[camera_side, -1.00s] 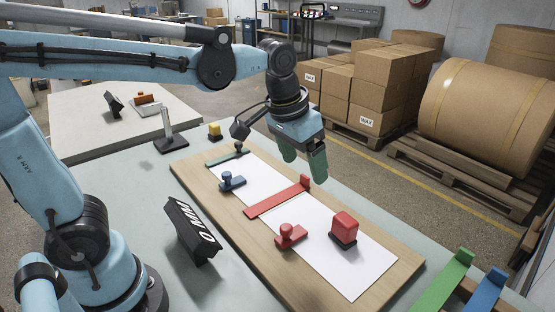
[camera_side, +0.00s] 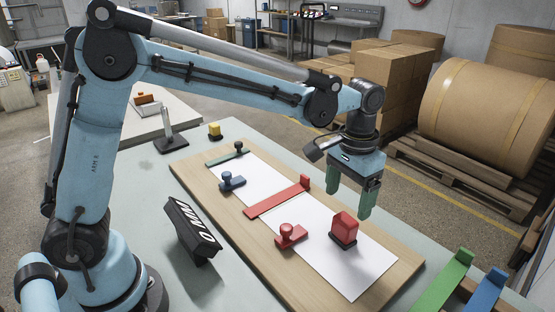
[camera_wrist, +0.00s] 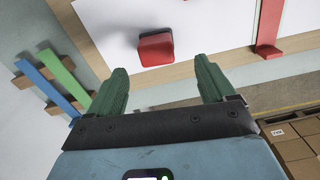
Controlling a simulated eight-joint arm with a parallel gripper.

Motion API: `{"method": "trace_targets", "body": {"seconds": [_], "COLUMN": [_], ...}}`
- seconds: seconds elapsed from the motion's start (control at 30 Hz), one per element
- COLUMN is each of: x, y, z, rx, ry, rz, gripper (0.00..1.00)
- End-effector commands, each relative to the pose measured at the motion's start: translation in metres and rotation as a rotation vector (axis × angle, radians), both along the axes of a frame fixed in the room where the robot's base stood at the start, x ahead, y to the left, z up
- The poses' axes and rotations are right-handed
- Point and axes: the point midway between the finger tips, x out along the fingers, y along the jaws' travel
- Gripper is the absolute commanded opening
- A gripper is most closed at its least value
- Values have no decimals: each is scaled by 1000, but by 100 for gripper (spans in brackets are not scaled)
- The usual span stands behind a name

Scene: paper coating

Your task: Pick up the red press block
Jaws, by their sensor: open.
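The red press block (camera_side: 344,228) stands on a dark base on the white paper (camera_side: 345,270), near the paper's right edge in the side view. In the wrist view the red block (camera_wrist: 155,48) lies ahead of the fingertips, a little left of the middle between them. My gripper (camera_side: 365,198) is open and empty, its green fingers pointing down, just above and beyond the block and apart from it. In the wrist view both fingers of my gripper (camera_wrist: 160,78) are spread wide with nothing between them.
A red knobbed stamp (camera_side: 291,236) sits left of the block. A red bar (camera_side: 277,198) crosses the wooden board (camera_side: 270,270), with a blue knobbed piece (camera_side: 231,182) farther back. Green (camera_side: 441,282) and blue (camera_side: 487,292) strips lie at the right. A tilted sign (camera_side: 193,230) stands at the left.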

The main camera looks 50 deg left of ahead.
Motion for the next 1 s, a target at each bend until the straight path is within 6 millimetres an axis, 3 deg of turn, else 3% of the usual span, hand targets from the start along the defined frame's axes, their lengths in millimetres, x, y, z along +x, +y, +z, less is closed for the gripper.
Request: {"method": "trace_targets", "body": {"seconds": [0.33, 0.6, 0.97, 1.0], "x": [0, 0, -1, -1], "y": [-2, -5, -5, -5], "z": [-26, -62, -70, -70], "rx": [0, -1, -2, -2], "ry": [-1, -1, -2, -2], "rz": [0, 0, -1, -1], "gripper": [83, 83, 83, 77]}}
